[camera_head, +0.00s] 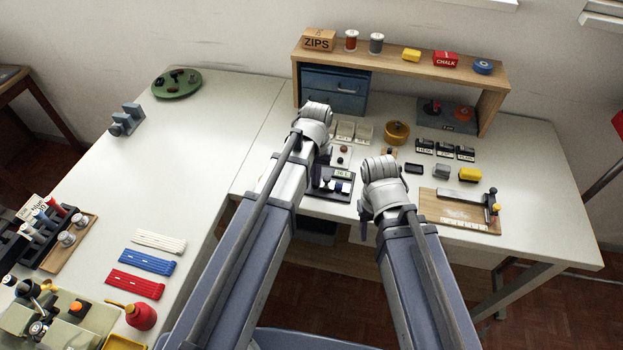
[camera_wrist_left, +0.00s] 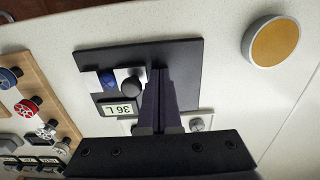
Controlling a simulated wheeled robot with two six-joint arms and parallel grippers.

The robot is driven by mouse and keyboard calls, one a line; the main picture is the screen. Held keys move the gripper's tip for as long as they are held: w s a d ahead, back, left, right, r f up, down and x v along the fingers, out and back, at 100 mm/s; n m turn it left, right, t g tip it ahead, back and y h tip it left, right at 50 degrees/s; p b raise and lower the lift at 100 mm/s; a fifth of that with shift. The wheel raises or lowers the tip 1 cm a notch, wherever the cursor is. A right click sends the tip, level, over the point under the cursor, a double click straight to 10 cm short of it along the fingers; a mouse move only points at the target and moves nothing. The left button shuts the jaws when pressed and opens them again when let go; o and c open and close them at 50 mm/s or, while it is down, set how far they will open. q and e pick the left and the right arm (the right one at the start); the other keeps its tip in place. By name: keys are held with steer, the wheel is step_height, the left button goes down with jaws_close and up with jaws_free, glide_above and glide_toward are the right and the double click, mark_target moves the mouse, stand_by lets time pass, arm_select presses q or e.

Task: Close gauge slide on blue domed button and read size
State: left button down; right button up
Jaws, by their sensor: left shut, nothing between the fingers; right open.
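The gauge has a dark base plate (camera_wrist_left: 185,55) and a small light display (camera_wrist_left: 122,109) that appears to read 36 L. The blue domed button (camera_wrist_left: 107,80) sits on the plate beside the display. A dark round knob (camera_wrist_left: 131,85) stands close beside the button, over a pale metal part. My left gripper (camera_wrist_left: 160,76) is shut and empty, its fingertips over the plate beside the knob; contact with the knob is unclear. In the head view the gauge plate (camera_head: 333,195) lies below my left gripper (camera_head: 321,164). My right gripper (camera_head: 367,211) is open to the gauge's right, its fingers mostly hidden.
A round pad with a yellow-brown top (camera_wrist_left: 276,42) and a wooden rack of buttons (camera_wrist_left: 40,95) flank the gauge. A wooden board with a clamp (camera_head: 460,212) lies right of my right arm. A shelf (camera_head: 400,65) stands behind.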

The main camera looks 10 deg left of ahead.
arm_select(q)
step_height(320, 180, up, 7)
steer(key=p, duration=0.7)
arm_select(e)
step_height(320, 180, up, 7)
arm_select(q)
steer(key=shift+s+d, duration=0.1)
steer(key=shift+s, duration=0.1)
steer(key=s+d+m+y, duration=0.1)
steer(key=s+d+m, duration=0.2)
steer(key=s, duration=1)
steer(key=shift+s+d, duration=0.4)
steer(key=shift+d, duration=0.75)
